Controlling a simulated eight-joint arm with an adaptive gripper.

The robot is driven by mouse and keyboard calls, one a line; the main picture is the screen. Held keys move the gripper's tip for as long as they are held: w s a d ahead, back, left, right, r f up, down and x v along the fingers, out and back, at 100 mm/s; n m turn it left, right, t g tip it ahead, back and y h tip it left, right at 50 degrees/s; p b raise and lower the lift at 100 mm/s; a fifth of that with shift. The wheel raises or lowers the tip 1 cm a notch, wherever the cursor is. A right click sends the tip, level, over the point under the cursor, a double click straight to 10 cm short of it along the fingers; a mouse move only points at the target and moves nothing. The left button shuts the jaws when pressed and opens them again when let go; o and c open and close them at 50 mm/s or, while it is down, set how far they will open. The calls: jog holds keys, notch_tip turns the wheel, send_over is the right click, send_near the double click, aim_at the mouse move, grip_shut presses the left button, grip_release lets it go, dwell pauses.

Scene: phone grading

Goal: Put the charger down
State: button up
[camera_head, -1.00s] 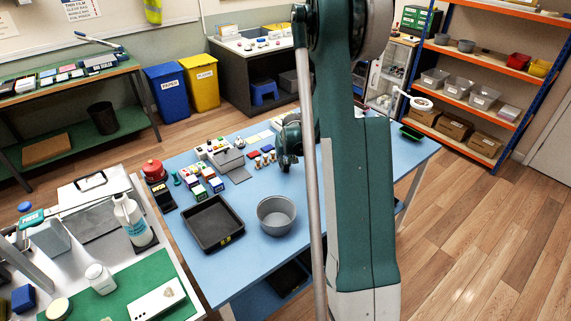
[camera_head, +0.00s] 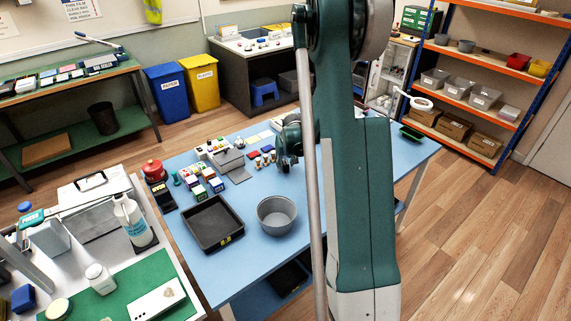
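No charger can be made out in the head view. My gripper is hidden behind my own green arm, which stands across the middle of the picture. Only a dark green wrist part of mine shows at the arm's left edge, over the blue table (camera_head: 225,268). I cannot see the fingers, nor whether they hold anything.
On the blue table stand a black tray (camera_head: 213,224), a grey round bowl (camera_head: 276,215), small coloured boxes (camera_head: 208,173) and a red round object (camera_head: 154,170). A white bench with a green mat (camera_head: 137,285) is at front left. The blue table's front left is clear.

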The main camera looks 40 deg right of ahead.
jog(key=p+v, duration=0.1)
jog(key=v, duration=1.1)
dwell(0.4)
dwell(0.4)
jog(key=s+a+r+n, duration=0.1)
jog(key=s+a+r, duration=0.3)
jog(key=a+r, duration=0.3)
jog(key=s+a+r+n+t, duration=0.1)
jog(key=s+a+r, duration=0.35)
jog(key=a, duration=0.45)
jog(key=s+a+r, duration=0.4)
jog(key=a+r, duration=0.2)
jog(key=a, duration=0.3)
jog(key=s+a+r+n+t+y, duration=0.1)
jog(key=s+a, duration=0.6)
jog(key=s, duration=0.2)
jog(key=s+a+r+n+t, duration=0.1)
jog(key=s+a, duration=0.7)
jog(key=s, duration=0.2)
jog(key=shift+s+n+y, duration=0.2)
jog(key=shift+n+y, duration=0.1)
jog(key=shift+y, duration=0.1)
jog(key=shift+o, duration=0.5)
